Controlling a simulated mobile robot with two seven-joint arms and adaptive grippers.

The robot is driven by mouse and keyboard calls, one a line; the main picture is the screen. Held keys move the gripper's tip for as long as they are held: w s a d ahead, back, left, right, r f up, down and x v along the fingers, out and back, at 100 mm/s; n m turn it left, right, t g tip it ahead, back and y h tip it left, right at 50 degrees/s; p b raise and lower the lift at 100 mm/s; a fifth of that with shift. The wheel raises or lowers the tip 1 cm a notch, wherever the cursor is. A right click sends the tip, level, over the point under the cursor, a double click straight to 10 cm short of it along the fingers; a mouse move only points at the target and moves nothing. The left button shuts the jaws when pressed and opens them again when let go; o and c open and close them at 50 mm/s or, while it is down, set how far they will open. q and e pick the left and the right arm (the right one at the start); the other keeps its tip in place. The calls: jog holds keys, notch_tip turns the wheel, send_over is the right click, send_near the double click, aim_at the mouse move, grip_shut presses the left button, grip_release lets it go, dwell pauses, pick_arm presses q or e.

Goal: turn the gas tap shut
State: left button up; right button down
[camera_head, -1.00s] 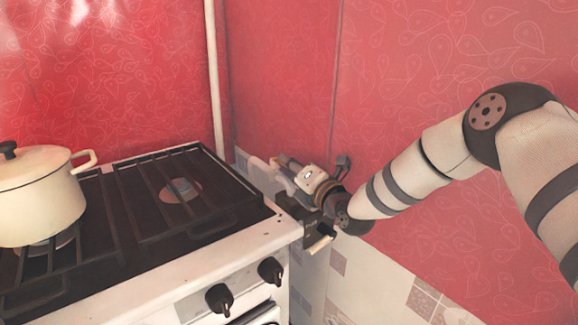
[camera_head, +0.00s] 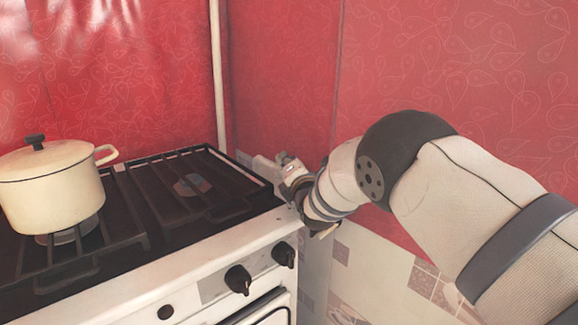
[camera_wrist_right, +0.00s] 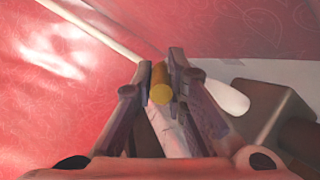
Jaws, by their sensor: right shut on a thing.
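In the right wrist view a short yellow piece (camera_wrist_right: 160,88), which looks like the gas tap's handle, sits between the two fingers of my right gripper (camera_wrist_right: 161,70). The fingers are shut on it. In the head view my right gripper (camera_head: 283,162) is behind the stove's far right corner, close to the red wall. My own wrist hides most of it there, and the tap cannot be made out. How far the tap is turned cannot be told. My left gripper is in neither view.
The stove (camera_head: 215,258) stands left of my right arm, with black grates and knobs along its front. A cream pot (camera_head: 50,195) with a lid sits on its left side. A white pipe (camera_head: 217,75) runs up the red wall (camera_head: 285,80). Tiles cover the lower wall.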

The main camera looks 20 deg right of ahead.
jog(key=shift+a+f+h, duration=0.25)
jog(key=shift+a+h, duration=0.05)
jog(key=shift+a, duration=0.05)
jog(key=shift+d+r+m, duration=0.1)
jog(key=shift+m, duration=0.2)
jog(key=c, duration=1.9)
grip_release()
jog(key=shift+w, duration=0.1)
jog(key=shift+r, duration=0.1)
jog(key=s, duration=0.8)
jog(key=s+a, duration=0.1)
jog(key=s, duration=0.3)
jog(key=shift+c, duration=0.2)
